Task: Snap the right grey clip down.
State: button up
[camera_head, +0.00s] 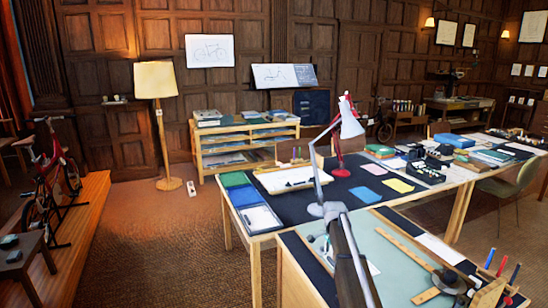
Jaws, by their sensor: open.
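A drafting board (388,240) with a pale green surface lies on the near table at the lower right. A wooden straightedge (410,247) lies slantwise across it. I cannot make out the right grey clip; it is too small to tell or hidden. A dark bar with a grey upper end rises from the bottom edge and covers part of the board; I cannot tell whether it is part of my arm. My gripper is not recognisable in this view.
Pens (502,262) stand at the board's right. A floor lamp (157,85), a shelf (235,150) and a red bicycle (42,170) are farther left. Carpet (160,250) is clear.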

jog(key=s+a+f+n+b, duration=0.1)
jog(key=s+n, duration=0.5)
jog(key=s, duration=1.1)
jog(key=s+a+f+n+b, duration=0.2)
jog(key=s+n, duration=0.5)
jog(key=s, duration=1)
jog(key=shift+a+f+n, duration=0.2)
jog(key=shift+a+n, duration=0.1)
jog(key=shift+a, duration=0.6)
